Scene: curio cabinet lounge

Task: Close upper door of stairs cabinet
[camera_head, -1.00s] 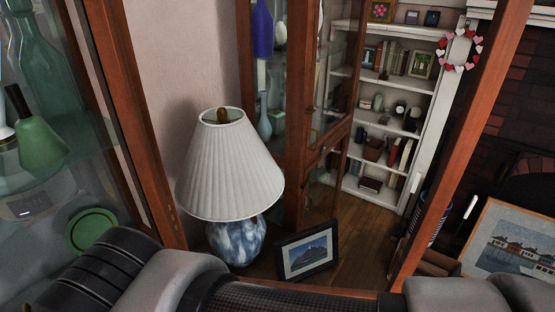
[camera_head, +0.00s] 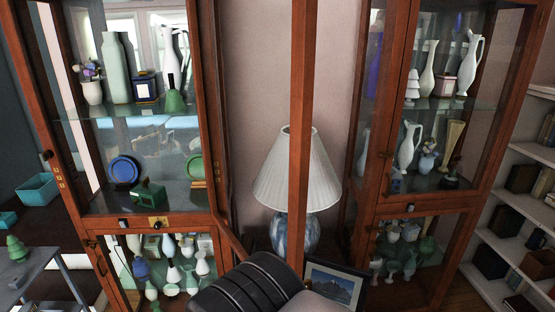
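A tall wooden cabinet (camera_head: 211,110) with glass panes stands at the left. A wooden door frame (camera_head: 301,110) stands open at its right side, swung toward me. Its upright edge crosses in front of the lamp, and its lower rail slants down from the cabinet behind my arm. A second glass-fronted cabinet (camera_head: 390,110) stands at the right, and its upper front looks shut. I cannot tell from labels which one is the stairs cabinet. My dark and grey arm links fill the bottom middle. My gripper is not in view.
A white pleated lamp (camera_head: 273,175) and a framed picture (camera_head: 335,285) stand between the cabinets. Vases fill the glass shelves. A white bookshelf (camera_head: 515,195) is at the far right. A grey table (camera_head: 40,270) and a teal box (camera_head: 38,188) are at the left.

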